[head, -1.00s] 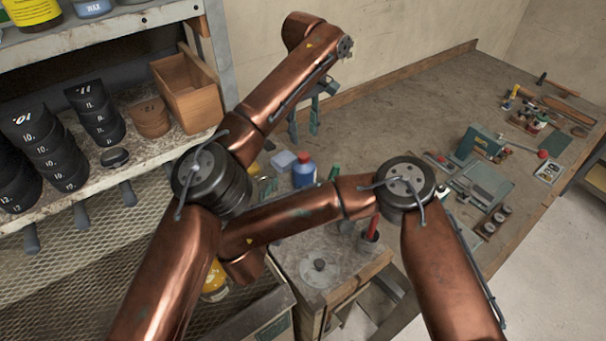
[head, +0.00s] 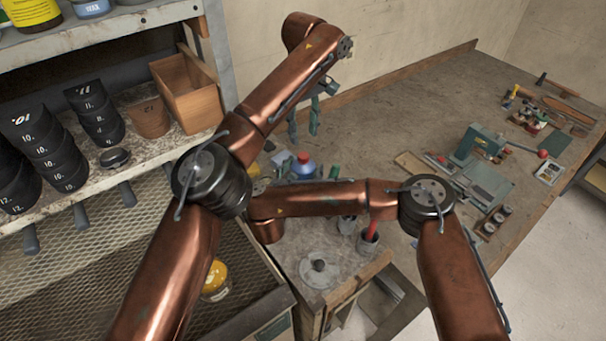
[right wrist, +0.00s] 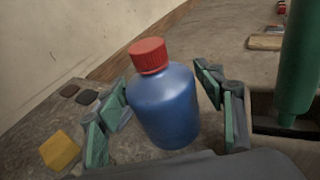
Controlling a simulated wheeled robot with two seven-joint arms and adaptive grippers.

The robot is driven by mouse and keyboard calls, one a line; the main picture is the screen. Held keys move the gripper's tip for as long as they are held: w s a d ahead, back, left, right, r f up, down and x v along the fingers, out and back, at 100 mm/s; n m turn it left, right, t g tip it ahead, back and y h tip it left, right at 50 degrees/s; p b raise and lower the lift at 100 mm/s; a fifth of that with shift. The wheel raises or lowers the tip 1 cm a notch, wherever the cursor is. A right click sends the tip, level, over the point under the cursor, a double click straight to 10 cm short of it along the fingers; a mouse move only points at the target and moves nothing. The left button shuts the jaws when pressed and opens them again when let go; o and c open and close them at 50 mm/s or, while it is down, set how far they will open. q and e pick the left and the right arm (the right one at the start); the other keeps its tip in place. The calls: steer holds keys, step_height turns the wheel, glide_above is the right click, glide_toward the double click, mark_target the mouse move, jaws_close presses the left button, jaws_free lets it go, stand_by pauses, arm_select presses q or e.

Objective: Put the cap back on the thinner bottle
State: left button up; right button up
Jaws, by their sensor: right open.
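The blue bottle (right wrist: 168,110) stands upright on the bench, with a red cap (right wrist: 148,56) sitting on its neck. I cannot tell whether the cap is screwed tight. In the head view the bottle (head: 303,170) shows just behind my right forearm, which hides its lower part. My right gripper (right wrist: 162,78) is open, with one finger on each side of the bottle body. Whether the fingers touch it is unclear. My left gripper (head: 304,126) hangs above and behind the bottle, its fingers apart and nothing seen between them.
A green cylinder (right wrist: 297,65) stands close to the right of my right gripper. A yellow block (right wrist: 60,152) lies at the left. A shelf with black cups (head: 95,112) and a wooden box (head: 188,92) is at the left. A small vise (head: 478,143) and tools fill the right bench.

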steer(key=shift+c, duration=0.5)
steer(key=c, duration=1.4)
arm_select(q)
steer(key=o, duration=0.6)
arm_select(e)
jaws_close()
steer(key=o, duration=1.8)
jaws_free()
steer(key=shift+c, duration=0.2)
steer(key=v, duration=1.2)
